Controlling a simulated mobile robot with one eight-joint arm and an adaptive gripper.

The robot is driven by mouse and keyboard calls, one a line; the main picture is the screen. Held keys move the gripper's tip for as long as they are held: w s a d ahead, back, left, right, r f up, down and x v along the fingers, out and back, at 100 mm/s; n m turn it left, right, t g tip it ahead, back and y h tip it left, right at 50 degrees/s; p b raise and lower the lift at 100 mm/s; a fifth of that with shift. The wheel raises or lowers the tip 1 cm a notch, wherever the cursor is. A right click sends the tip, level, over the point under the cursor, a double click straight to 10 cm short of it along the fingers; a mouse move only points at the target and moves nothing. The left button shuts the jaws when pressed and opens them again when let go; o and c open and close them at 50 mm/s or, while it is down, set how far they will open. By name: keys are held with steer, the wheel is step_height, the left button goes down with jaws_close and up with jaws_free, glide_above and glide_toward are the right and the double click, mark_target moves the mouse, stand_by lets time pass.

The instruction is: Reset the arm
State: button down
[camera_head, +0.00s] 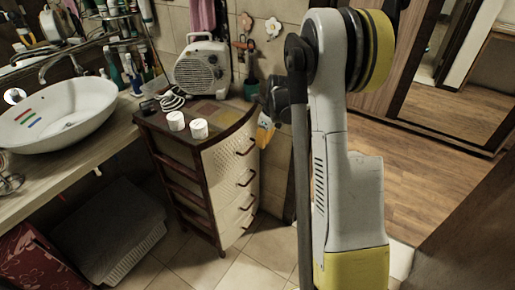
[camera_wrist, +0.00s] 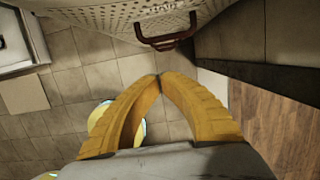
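My gripper (camera_head: 265,132) hangs beside the front right of the drawer cabinet (camera_head: 207,165) in the head view, on the dark end of my arm. In the wrist view, the yellow fingers of my gripper (camera_wrist: 160,77) come together at their tips, with nothing visible held between them. A drawer handle (camera_wrist: 166,38) lies just beyond the tips in that view. My white and yellow arm stands upright right of centre in the head view and hides part of the floor and wall behind it.
A white vessel basin (camera_head: 62,118) with red, green and blue strips inside sits on the counter at left. A fan heater (camera_head: 202,68) and two white containers (camera_head: 176,121) (camera_head: 199,129) stand on the cabinet. A grey basket (camera_head: 110,230) is below the counter. Wooden floor (camera_head: 440,125) lies open at right.

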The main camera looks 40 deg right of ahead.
steer(key=p+v, duration=0.1)
steer(key=v, duration=0.3)
